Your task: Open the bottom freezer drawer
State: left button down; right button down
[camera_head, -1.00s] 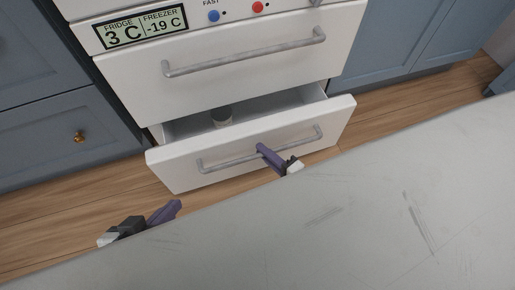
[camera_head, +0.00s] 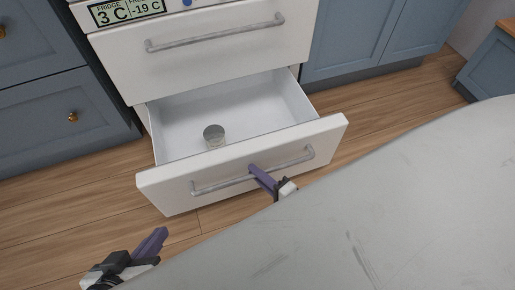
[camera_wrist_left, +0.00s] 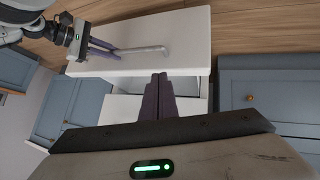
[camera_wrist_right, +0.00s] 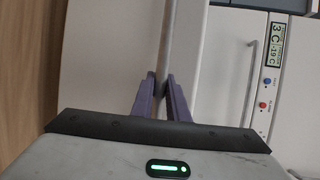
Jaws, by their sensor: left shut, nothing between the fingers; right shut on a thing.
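The bottom freezer drawer (camera_head: 165,193) is white and stands pulled well out, its inside (camera_head: 265,105) in view. My right gripper (camera_head: 256,170) is shut on the drawer's grey bar handle (camera_head: 220,184), right of its middle. In the right wrist view its fingers (camera_wrist_right: 160,82) close around the handle (camera_wrist_right: 167,40). My left gripper (camera_head: 163,232) is shut and empty, in front of the drawer's left end and apart from it. The left wrist view shows its fingers (camera_wrist_left: 159,80) together, with the drawer front (camera_wrist_left: 190,42) beyond.
A small round tin (camera_head: 214,136) stands inside the drawer. A closed white drawer with a handle (camera_head: 215,34) is above. Blue cabinets (camera_head: 60,105) flank the fridge on both sides. Wooden floor (camera_head: 90,185) is clear at the left.

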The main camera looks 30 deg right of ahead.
jog(key=shift+s, duration=0.1)
pick_arm(q)
jog(key=shift+f, duration=0.1)
pick_arm(e)
jog(key=c, duration=1.7)
grip_release()
